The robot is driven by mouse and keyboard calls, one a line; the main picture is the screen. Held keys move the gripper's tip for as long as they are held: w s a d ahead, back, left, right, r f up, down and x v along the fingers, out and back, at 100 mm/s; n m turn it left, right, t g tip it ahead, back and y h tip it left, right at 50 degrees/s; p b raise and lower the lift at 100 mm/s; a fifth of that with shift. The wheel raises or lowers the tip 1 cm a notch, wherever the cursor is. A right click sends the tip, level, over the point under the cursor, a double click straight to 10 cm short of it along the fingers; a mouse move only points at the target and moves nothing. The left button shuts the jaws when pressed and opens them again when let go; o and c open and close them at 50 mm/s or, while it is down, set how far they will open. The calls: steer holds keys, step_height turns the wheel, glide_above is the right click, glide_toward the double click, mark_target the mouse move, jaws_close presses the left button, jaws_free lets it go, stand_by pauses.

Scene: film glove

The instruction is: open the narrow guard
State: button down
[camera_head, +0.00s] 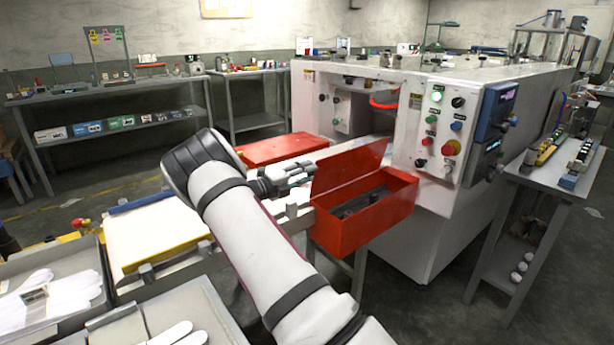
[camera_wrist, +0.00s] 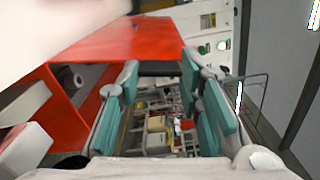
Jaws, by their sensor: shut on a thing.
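The narrow guard is a red lid (camera_head: 349,168) on a red box (camera_head: 378,222) at the front of the white machine. The lid stands raised and tilted, and the box is open with dark parts inside. My gripper (camera_head: 308,168) is at the lid's left edge in the head view. In the wrist view the lid (camera_wrist: 125,42) reaches up to the teal-padded fingers of my gripper (camera_wrist: 159,72). The fingers are shut on the lid's edge, though the exact contact is hard to see.
A second, wider red cover (camera_head: 283,150) lies flat behind my gripper. A control panel (camera_head: 440,130) with buttons is on the machine to the right. Trays with white gloves (camera_head: 50,297) stand at the lower left. A side table (camera_head: 545,178) stands at the right.

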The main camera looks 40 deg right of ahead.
steer(key=shift+w+r+n, duration=0.15)
steer(key=shift+w+n, duration=0.15)
steer(key=c, duration=1.1)
jaws_free()
steer(key=a, duration=1.2)
steer(key=shift+w, duration=0.3)
